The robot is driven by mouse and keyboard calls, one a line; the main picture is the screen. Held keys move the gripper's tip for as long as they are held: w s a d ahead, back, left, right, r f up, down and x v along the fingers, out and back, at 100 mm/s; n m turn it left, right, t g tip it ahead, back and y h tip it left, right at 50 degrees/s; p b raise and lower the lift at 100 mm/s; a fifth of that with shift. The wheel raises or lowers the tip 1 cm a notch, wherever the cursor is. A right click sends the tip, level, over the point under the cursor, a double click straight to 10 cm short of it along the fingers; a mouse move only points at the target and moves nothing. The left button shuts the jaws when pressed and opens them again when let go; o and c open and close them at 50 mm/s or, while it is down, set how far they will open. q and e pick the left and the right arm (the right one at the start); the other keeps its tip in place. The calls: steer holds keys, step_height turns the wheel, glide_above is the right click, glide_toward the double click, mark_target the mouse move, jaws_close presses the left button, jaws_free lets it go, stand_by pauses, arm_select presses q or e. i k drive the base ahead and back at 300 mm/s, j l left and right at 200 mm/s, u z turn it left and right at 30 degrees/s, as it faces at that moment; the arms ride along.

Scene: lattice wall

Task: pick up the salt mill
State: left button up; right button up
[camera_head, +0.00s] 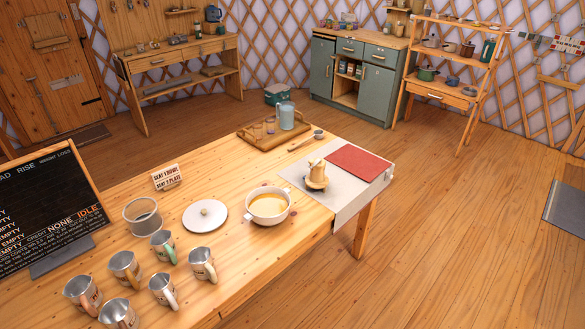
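No thing in the head view is plainly marked as a salt mill. A small tan wooden piece (317,176) with a rounded body and a narrower top stands on the pale cloth (345,204) at the table's right end. It may be the mill, but I cannot tell at this size. Small items (178,39) on the far left sideboard are too small to identify. Neither of my grippers is in view.
The table (240,258) holds a soup pot (268,205), a white lid (205,216), a metal pot (142,216), several mugs (163,289), a chalkboard (45,205), a sign (167,178), a red mat (360,165) and a tray with a jug (287,116).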

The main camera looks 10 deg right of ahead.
mark_target(316, 178)
steer(key=i+l+u, duration=0.15)
steer(key=l, duration=0.45)
steer(key=i+l+u, duration=0.15)
steer(key=l, duration=0.4)
steer(key=i+l+u, duration=0.15)
steer(key=l, duration=0.45)
steer(key=l+u, duration=0.15)
steer(key=l, duration=0.5)
